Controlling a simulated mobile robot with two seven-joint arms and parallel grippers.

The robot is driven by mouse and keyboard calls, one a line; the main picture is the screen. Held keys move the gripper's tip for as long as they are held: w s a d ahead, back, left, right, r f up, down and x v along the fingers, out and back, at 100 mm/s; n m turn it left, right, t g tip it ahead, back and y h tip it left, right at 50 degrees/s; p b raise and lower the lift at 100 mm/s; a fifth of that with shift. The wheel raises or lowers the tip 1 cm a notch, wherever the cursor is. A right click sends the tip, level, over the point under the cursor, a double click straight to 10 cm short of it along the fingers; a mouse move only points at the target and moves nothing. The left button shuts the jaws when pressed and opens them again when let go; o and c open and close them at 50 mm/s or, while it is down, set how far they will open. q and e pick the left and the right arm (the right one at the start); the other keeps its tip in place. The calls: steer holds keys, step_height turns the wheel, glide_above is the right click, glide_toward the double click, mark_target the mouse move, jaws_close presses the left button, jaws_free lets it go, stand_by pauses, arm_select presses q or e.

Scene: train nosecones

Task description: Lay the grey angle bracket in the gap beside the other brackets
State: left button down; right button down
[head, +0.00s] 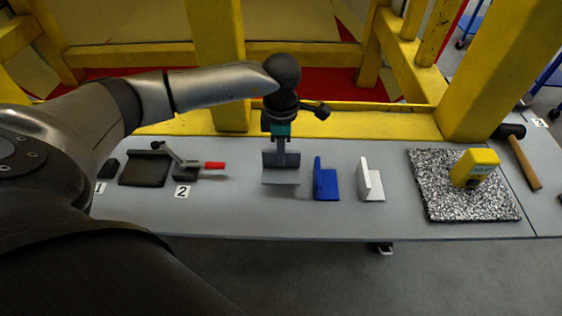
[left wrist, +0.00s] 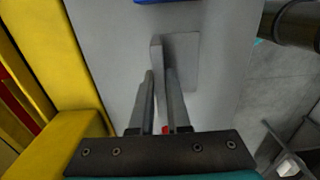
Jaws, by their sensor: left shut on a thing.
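The grey angle bracket (head: 281,177) is in my left gripper (head: 281,155), upright plate between the fingers and flat plate facing the front. The left wrist view shows the fingers (left wrist: 161,85) shut on the plate of the grey bracket (left wrist: 182,62). The bracket is at or just above the table; I cannot tell if it touches. To its right stand the blue bracket (head: 327,184) and then the white bracket (head: 371,181), with bare table between each. An edge of the blue bracket (left wrist: 165,2) shows at the top of the wrist view. My right gripper is out of view.
On the grey table (head: 240,215), a toggle clamp with a red handle (head: 214,165) and a dark plate (head: 145,168) lie left. A speckled mat (head: 430,190) with a yellow device (head: 474,168) and a hammer (head: 523,158) are right. A yellow frame (head: 375,123) runs behind.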

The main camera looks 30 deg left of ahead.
arm_select(q)
steer(key=shift+f, duration=1.95)
steer(key=shift+f, duration=0.1)
steer(key=c, duration=0.9)
jaws_free()
step_height(320, 180, up, 12)
steer(key=shift+r, duration=0.15)
